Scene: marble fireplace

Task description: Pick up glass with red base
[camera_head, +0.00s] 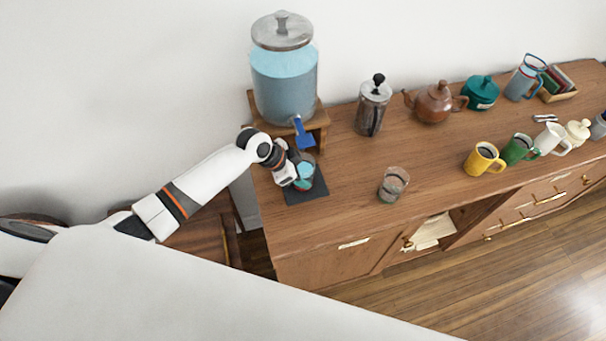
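A glass with blue inside and a hint of red low down (306,173) is on a dark square mat (314,190), below the blue tap of the water dispenser. My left gripper (297,174) is right at this glass, coming from the left. The fingers overlap the glass in the picture, and I cannot tell whether they are closed on it. A second, clear glass (394,184) with a darker lower part stands alone to the right, near the front edge; its base colour is hard to tell. My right gripper is not in view.
The water dispenser (285,85) stands on a wooden stand, its blue tap (303,134) close above my gripper. A french press (373,105), brown teapot (435,102) and yellow mug (483,159) stand further right on the wooden sideboard (340,215). The top around the clear glass is bare.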

